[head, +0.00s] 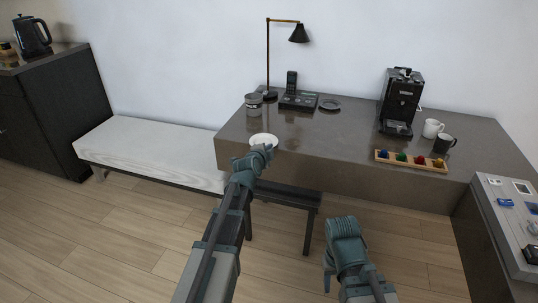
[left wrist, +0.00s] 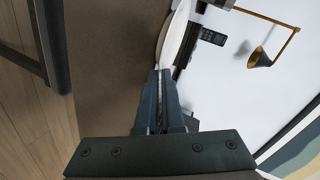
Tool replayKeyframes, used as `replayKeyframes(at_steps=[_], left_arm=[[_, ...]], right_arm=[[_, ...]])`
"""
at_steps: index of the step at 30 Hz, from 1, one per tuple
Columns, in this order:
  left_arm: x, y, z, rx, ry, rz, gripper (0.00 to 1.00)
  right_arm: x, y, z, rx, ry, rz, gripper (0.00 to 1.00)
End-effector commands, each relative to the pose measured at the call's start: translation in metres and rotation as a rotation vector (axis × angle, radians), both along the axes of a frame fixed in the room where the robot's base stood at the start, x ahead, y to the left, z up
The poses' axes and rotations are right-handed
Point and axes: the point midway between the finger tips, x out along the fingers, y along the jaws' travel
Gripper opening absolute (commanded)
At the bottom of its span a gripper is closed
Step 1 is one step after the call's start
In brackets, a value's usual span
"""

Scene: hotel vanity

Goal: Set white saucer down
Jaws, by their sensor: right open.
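The white saucer (head: 264,138) is at the front left of the dark desk (head: 325,139), at the end of my left gripper (head: 262,150). In the left wrist view the saucer (left wrist: 174,32) is seen nearly edge-on between the tips of my left gripper (left wrist: 160,75), which is shut on its rim. I cannot tell whether its underside touches the desk top. My right gripper (head: 344,228) is low in front of the desk, away from the objects; it is open and empty.
A grey tin (head: 254,104), a lamp (head: 270,60), a phone (head: 298,99) and a dark saucer (head: 330,105) stand at the back left. A coffee machine (head: 401,103), two mugs (head: 432,128) and a capsule tray (head: 411,162) are right. The desk's middle is clear.

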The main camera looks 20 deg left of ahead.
Motion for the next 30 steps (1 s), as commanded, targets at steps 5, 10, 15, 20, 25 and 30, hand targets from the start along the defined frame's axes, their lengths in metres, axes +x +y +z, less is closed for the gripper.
replayKeyframes(at_steps=[5, 10, 15, 20, 25, 30], left_arm=[[0.0001, 0.0003, 0.0013, 0.0, 0.0, 0.0, 0.0], [0.0, 0.0003, -0.002, 0.0, 0.0, 0.0, 0.06], [0.0, 0.0002, -0.0009, 0.0, 0.0, 0.0, 0.35], [0.0, 0.0001, -0.0009, 0.0, 0.0, 0.0, 0.35], [0.0, 0.0001, 0.0003, 0.0, 0.0, 0.0, 0.35], [-0.0089, 0.0003, 0.0051, 0.0, 0.0, 0.0, 0.35]], right_arm=[[0.0, -0.0001, 0.0013, 0.0, 0.0, 0.0, 0.5], [0.0, -0.0002, -0.002, -0.001, 0.0, 0.0, 0.5], [0.0, -0.0002, -0.0009, -0.001, 0.0, 0.0, 0.5], [0.0, -0.0002, -0.0009, -0.001, 0.0, 0.0, 0.5], [0.0, -0.0001, 0.0003, -0.001, 0.0, 0.0, 0.5], [0.0, 0.0, 0.0051, 0.0, 0.0, 0.0, 0.5]])
